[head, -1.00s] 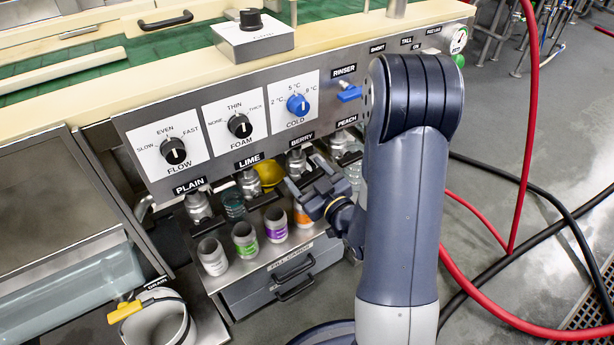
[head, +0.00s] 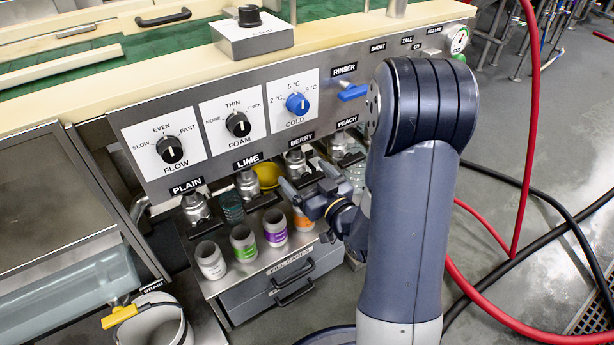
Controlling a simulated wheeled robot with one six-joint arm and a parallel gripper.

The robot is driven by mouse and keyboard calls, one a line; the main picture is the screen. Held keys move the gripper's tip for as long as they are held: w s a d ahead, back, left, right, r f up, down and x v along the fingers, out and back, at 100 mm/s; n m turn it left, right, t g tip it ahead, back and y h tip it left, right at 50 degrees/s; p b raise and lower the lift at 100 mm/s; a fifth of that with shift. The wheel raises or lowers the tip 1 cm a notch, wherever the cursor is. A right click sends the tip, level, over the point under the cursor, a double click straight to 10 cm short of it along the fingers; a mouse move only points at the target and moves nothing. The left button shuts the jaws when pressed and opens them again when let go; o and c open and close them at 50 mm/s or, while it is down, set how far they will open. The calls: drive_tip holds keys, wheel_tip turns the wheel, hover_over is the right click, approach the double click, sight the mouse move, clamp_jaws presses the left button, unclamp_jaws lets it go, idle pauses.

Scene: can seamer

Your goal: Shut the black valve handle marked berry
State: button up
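The berry valve (head: 296,162) is a metal tap under the BERRY label (head: 302,140) on the grey front panel. Its black handle cannot be told apart from my dark gripper here. My gripper (head: 306,178) is just below and in front of this valve, with its two fingers spread apart and pointing toward it. No object shows between the fingers. I cannot tell whether a finger touches the valve or its handle.
The plain tap (head: 195,207) and lime tap (head: 248,184) stand to the left, the peach tap (head: 338,146) to the right. Several labelled cans, such as the green one (head: 243,243), stand below. A blue rinser handle (head: 352,91) juts out near my arm.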

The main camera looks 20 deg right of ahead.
drive_tip(key=shift+s, duration=0.1)
drive_tip(key=v, duration=1)
drive_tip(key=shift+s+d, duration=0.15)
drive_tip(key=shift+s, duration=0.15)
drive_tip(key=x, duration=1.1)
drive_tip(key=shift+s+n, duration=0.1)
drive_tip(key=shift+n, duration=0.2)
idle(0.4)
